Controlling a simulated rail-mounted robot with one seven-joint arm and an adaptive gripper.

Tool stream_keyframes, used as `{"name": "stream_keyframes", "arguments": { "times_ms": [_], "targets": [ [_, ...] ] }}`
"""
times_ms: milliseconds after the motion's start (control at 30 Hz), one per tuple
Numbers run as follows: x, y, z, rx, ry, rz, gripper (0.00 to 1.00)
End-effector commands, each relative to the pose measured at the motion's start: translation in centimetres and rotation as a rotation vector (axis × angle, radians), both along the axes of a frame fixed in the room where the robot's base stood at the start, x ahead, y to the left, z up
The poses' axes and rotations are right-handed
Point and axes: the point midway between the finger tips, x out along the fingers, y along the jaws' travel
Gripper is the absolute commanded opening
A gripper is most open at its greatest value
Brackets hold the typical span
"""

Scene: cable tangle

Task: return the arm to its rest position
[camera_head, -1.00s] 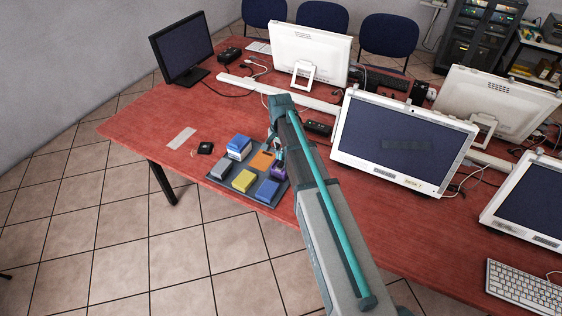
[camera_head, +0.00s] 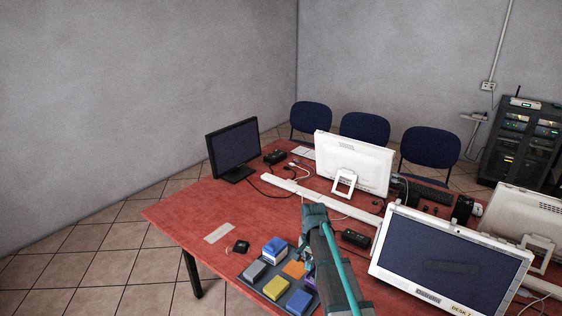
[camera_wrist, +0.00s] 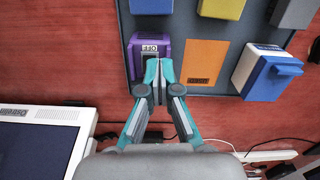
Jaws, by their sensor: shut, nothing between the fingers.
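My gripper (camera_wrist: 158,72) shows in the wrist view with its teal and grey fingers together and nothing between them. Its fingertips point at the purple block (camera_wrist: 151,48) on the dark tray (camera_wrist: 221,50); the gap between them cannot be told. In the head view my arm reaches over the desk, and its forearm hides part of the tray (camera_head: 247,286). The gripper's fingertips are hardly visible there.
The tray also holds a blue-and-white block (camera_head: 274,248), an orange pad (camera_head: 294,269), a grey block (camera_head: 254,271) and a yellow block (camera_head: 276,287). A white monitor (camera_head: 440,262) stands right of my arm. The red desk (camera_head: 190,222) is bare at its left end.

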Motion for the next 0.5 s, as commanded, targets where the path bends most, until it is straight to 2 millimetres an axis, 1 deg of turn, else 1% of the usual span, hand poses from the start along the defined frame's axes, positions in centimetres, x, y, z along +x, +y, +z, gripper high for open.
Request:
{"name": "stream_keyframes", "arguments": {
  "times_ms": [33,67,100,133,167,200,233,267,300,367,433,500],
  "targets": [
    [-1.0,2.2,-1.2,0.006,0.012,0.05,0.0],
    [-1.6,3.5,-1.9,0.01,0.02,0.086,0.0],
    [-2.6,5.5,-2.9,0.016,0.032,0.139,0.0],
    [-3.5,7.0,-3.9,0.021,0.042,0.182,0.0],
    [-4.5,8.4,-5.0,0.026,0.056,0.228,0.0],
    [-6.1,10.1,-6.5,0.034,0.074,0.287,0.0],
    [-7.4,11.1,-7.8,0.04,0.089,0.329,0.0],
    [-8.5,11.8,-9.0,0.045,0.102,0.366,0.0],
    [-10.1,12.7,-10.6,0.052,0.121,0.412,0.0],
    [-12.4,13.6,-12.9,0.062,0.147,0.476,0.0],
    [-15.0,13.8,-15.4,0.073,0.179,0.532,0.0],
    [-17.5,13.2,-17.9,0.079,0.209,0.57,0.0]
  ]
}}
